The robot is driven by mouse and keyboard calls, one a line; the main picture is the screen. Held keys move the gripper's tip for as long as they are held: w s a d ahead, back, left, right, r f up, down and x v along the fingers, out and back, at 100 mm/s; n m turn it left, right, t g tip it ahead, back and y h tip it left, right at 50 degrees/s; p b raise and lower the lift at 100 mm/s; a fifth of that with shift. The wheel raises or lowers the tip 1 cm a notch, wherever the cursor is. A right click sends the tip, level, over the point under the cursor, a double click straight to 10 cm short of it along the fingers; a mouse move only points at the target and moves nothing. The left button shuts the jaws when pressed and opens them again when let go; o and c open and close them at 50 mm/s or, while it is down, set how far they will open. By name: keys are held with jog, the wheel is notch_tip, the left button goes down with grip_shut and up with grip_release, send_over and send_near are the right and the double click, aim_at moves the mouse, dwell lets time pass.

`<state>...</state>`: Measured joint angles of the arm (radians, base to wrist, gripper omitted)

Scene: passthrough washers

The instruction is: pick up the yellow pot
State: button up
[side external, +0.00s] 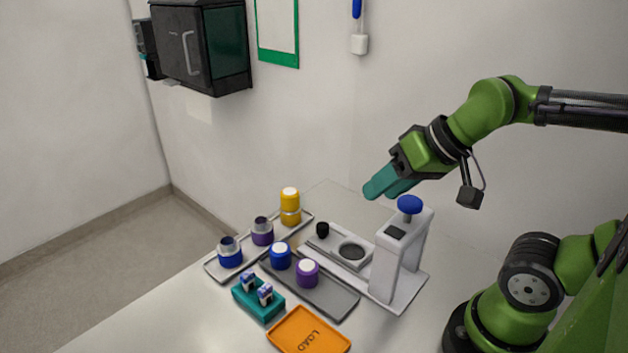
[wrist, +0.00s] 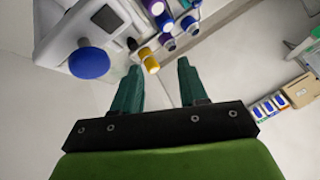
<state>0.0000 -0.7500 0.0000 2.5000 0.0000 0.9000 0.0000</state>
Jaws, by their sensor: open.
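In the wrist view the yellow pot (wrist: 149,60) shows just beyond and between my fingertips. My gripper (side external: 378,189) is up in the air to the right of the pot and higher than it, apart from it. Its teal fingers are open and empty, and they also show spread in the wrist view (wrist: 159,82).
A white press with a blue knob (side external: 409,205) stands below my gripper. Blue (side external: 229,254) and purple (side external: 262,232) pots share the yellow pot's tray. A grey tray (side external: 335,297) holds two more. A teal rack (side external: 258,300) and orange LOAD tray (side external: 308,332) are in front.

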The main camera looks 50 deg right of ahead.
jog(key=o, duration=0.8)
